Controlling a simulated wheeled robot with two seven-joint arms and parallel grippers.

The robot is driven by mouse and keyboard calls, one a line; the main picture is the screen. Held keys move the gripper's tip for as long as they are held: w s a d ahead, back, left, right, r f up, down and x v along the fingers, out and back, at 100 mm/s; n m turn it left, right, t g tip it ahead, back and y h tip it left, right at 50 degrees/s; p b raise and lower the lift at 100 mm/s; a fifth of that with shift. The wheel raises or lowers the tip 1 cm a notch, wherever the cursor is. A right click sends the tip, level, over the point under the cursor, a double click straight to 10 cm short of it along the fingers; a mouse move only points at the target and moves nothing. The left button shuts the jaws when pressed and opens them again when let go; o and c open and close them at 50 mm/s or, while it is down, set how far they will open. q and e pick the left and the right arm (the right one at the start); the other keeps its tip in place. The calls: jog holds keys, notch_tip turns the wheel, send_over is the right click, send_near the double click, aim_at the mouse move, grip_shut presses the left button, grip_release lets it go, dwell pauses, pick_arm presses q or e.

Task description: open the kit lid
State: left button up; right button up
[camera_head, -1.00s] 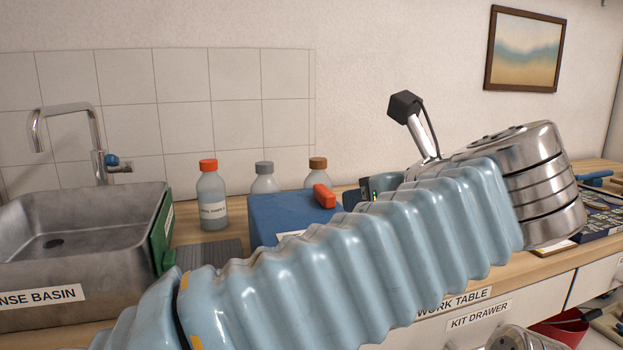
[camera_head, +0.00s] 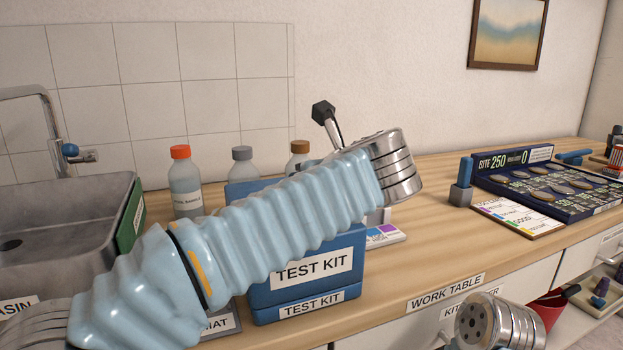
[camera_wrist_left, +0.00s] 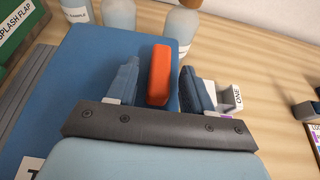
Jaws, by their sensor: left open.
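The blue test kit (camera_head: 262,312) stands on the work table, with its blue lid (camera_head: 350,243) lying shut on it. My left arm crosses in front of the kit in the head view and hides the lid's handle and my left gripper. In the left wrist view, an orange handle (camera_wrist_left: 159,75) stands on the blue lid (camera_wrist_left: 80,85). My left gripper (camera_wrist_left: 158,70) is open, with one finger on each side of the handle and a visible gap on both sides. My right gripper is not seen.
Several bottles (camera_head: 185,185) stand behind the kit. The rinse basin (camera_head: 60,220) with its green splash flap (camera_head: 131,215) is to the left. A dark board (camera_head: 548,185) and a colour card (camera_head: 515,217) lie to the right.

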pick_arm(q)
jog(key=shift+w+a+f, duration=0.15)
jog(key=shift+w+f, duration=0.05)
jog(key=shift+w, duration=0.25)
grip_shut()
